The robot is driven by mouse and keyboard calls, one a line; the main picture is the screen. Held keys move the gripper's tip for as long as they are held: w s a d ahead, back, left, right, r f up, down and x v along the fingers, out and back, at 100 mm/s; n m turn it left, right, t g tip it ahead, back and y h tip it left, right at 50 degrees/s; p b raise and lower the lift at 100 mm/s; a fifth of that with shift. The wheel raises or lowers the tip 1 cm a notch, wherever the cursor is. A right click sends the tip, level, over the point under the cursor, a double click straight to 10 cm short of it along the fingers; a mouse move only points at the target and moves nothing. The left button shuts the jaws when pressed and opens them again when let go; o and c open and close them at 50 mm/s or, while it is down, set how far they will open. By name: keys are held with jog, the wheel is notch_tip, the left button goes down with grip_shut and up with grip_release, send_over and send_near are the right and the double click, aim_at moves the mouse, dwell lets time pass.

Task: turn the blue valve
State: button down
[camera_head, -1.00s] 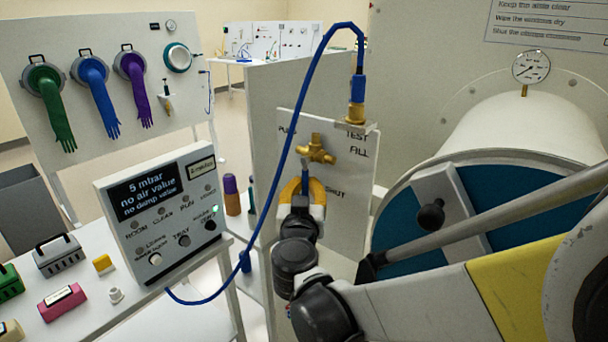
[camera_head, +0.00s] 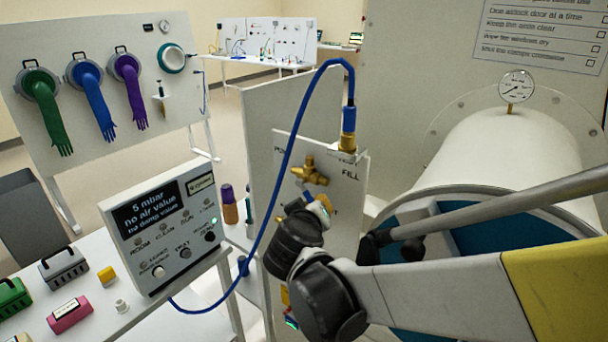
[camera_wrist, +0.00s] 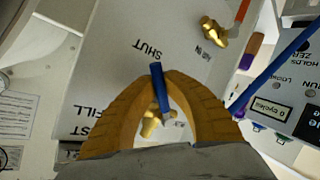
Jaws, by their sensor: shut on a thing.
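The valve is a brass body (camera_head: 311,172) on an upright white panel, with a short blue lever (camera_head: 305,192) below it. In the wrist view the blue lever (camera_wrist: 157,85) stands between my two orange fingertips, with brass (camera_wrist: 152,122) visible between the fingers. My gripper (camera_head: 322,203) is shut on the lever, also in the wrist view (camera_wrist: 159,76). My wrist hides most of the fingers in the head view. The lever slants down and to the right in the head view. The word SHUT shows on the panel just beyond the fingertips in the wrist view.
A blue hose (camera_head: 287,165) arches from a brass fitting (camera_head: 348,141) to behind the display box (camera_head: 165,225).

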jog(key=shift+s+d+r+n+g+h+p, duration=0.15)
jog(key=shift+d+r+n+g+h+p, duration=0.1)
jog(key=shift+r+n+g+p, duration=0.2)
jog(key=shift+s+d+r+n+g+h+p, duration=0.15)
jog(key=shift+r+n+g+h+p, duration=0.15)
jog(key=shift+n+p, duration=0.2)
jog(key=shift+s+d+r+n+g+h+p, duration=0.2)
jog(key=shift+r+n+g+h+p, duration=0.4)
jog(key=shift+p, duration=0.25)
jog(key=shift+s+d+r+n+g+h+p, duration=0.1)
jog(key=shift+r+n+g+h+p, duration=0.3)
jog(key=shift+r+n+g+h, duration=0.2)
jog(key=shift+s+d+r+n+g+h+p, duration=0.1)
jog(key=shift+r+n+g+h+p, duration=0.3)
jog(key=shift+n, duration=0.25)
jog(key=shift+w, duration=0.1)
jog(key=c, duration=1.4)
grip_release()
jog(key=shift+c, duration=0.2)
jog(key=v, duration=1.2)
jog(key=shift+a, duration=0.15)
